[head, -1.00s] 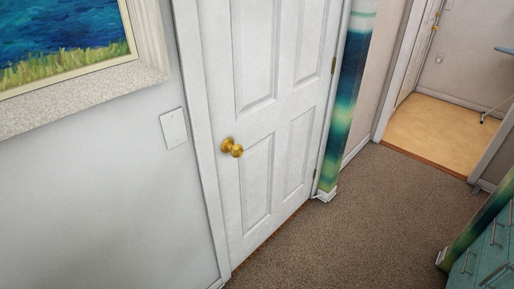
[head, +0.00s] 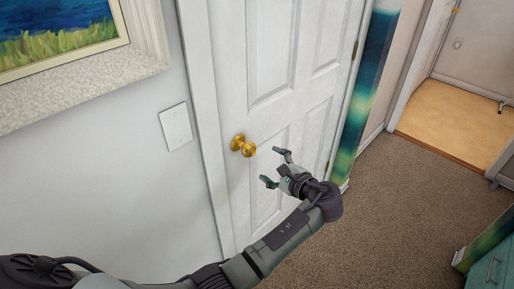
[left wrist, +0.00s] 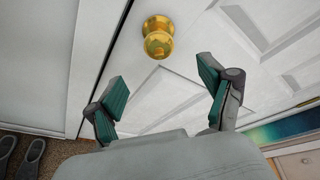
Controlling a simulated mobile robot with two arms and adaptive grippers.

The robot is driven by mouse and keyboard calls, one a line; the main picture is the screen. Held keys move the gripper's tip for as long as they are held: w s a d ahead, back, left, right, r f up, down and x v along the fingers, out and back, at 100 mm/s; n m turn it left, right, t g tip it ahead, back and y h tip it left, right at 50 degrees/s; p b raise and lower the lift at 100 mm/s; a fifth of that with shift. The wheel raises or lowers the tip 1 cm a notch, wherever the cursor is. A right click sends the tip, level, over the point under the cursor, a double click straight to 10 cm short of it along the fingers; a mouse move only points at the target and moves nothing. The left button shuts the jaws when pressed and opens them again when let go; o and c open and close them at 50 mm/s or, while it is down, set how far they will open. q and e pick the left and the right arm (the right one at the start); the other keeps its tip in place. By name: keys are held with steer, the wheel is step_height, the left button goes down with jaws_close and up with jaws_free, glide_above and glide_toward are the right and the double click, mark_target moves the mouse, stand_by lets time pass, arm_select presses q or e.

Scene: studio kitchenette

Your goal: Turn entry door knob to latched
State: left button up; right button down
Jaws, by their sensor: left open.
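The brass knob (head: 243,146) sits on the left side of the white panelled entry door (head: 285,85), which stands closed in its frame. My left gripper (head: 275,168) is open and empty, a little right of and below the knob in the head view, and apart from it. In the left wrist view the knob (left wrist: 157,37) shows at the top centre, beyond the two open fingers (left wrist: 160,92) with green pads. Nothing hides the knob. My right gripper is not in view.
A white switch plate (head: 175,127) is on the wall left of the door, below a framed painting (head: 60,40). A colourful blue-green panel (head: 368,85) stands right of the door. Brown carpet (head: 400,215) is clear, and teal drawers (head: 488,265) stand at the lower right. Shoes (left wrist: 22,155) lie on the floor.

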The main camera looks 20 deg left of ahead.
mark_target(252, 152)
arm_select(q)
steer(key=p+x, duration=0.1)
steer(key=x, duration=1.2)
steer(key=shift+s+f, duration=0.1)
steer(key=shift+d, duration=0.1)
steer(key=c, duration=1.2)
